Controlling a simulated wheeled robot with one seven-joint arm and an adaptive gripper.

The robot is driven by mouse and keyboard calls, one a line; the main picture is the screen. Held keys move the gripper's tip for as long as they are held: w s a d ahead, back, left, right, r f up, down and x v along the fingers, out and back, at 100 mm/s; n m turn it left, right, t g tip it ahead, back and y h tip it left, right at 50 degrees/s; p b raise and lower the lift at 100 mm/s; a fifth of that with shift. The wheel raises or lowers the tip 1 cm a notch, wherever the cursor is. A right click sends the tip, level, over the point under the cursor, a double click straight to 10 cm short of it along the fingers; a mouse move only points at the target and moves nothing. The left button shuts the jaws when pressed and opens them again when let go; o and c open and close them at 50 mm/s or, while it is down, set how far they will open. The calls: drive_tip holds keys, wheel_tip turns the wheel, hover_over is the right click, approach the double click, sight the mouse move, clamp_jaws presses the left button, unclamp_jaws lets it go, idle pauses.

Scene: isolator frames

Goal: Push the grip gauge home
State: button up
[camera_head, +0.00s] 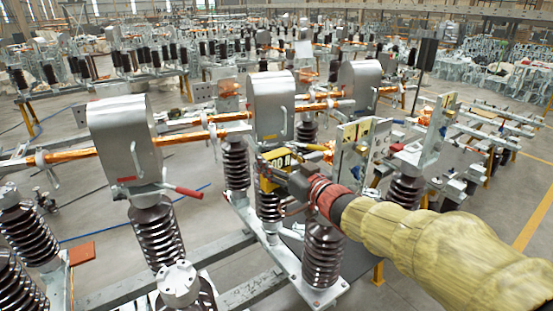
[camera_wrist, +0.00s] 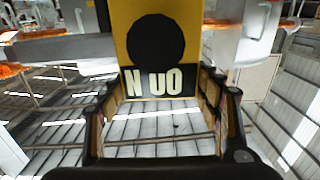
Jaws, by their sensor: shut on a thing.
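The grip gauge (camera_head: 272,177) is a yellow block with a dark display showing pale characters. It sits at the end of my gripper (camera_head: 289,180), which is shut on it, just below the middle grey metal housing (camera_head: 271,105). In the wrist view the yellow gauge (camera_wrist: 205,35) has a large black disc and an upside-down readout, and it lies between the fingers of my gripper (camera_wrist: 160,100). Copper contacts show near the gauge. I cannot tell whether the gauge touches the contacts or how deep it sits.
Grey housings stand at left (camera_head: 125,140) and right (camera_head: 360,85) on brown ribbed insulators (camera_head: 322,255). A red-handled lever (camera_head: 182,191) juts out at left. Upright plates with copper pads (camera_head: 353,145) stand close to the right of my gripper. Metal beams run below.

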sight(296, 162)
drive_tip(key=shift+w+d+r+p, duration=0.1)
drive_tip(key=shift+w+d+p, duration=0.6)
drive_tip(key=shift+d, duration=0.5)
drive_tip(key=shift+w+d+r+p, duration=0.1)
drive_tip(key=shift+w+d+p, duration=0.25)
drive_tip(key=shift+w+d, duration=0.65)
idle(0.4)
drive_tip(key=shift+w+d, duration=0.1)
drive_tip(key=shift+d, duration=0.45)
drive_tip(key=shift+w+d, duration=0.2)
drive_tip(key=shift+d, duration=0.05)
drive_tip(key=shift+w+d+p, duration=0.45)
drive_tip(key=shift+w+d, duration=0.05)
drive_tip(key=shift+d, duration=0.2)
drive_tip(key=shift+w+d+p, duration=0.4)
drive_tip(key=shift+w+d, duration=0.05)
drive_tip(key=shift+d, duration=0.25)
drive_tip(key=shift+s+a, duration=0.1)
drive_tip(key=shift+a, duration=0.15)
drive_tip(key=shift+s+a+f+b, duration=0.1)
drive_tip(key=shift+s+a+b, duration=0.5)
drive_tip(key=shift+s+a, duration=0.5)
drive_tip(key=shift+s+a+r+b, duration=0.1)
drive_tip(key=shift+s+a+b, duration=0.55)
drive_tip(key=shift+a, duration=0.8)
drive_tip(key=shift+s+a+f+b, duration=0.1)
drive_tip(key=shift+s+a+b, duration=0.5)
drive_tip(key=shift+s+a, duration=0.5)
drive_tip(key=shift+w+a, duration=0.15)
drive_tip(key=shift+w, duration=0.05)
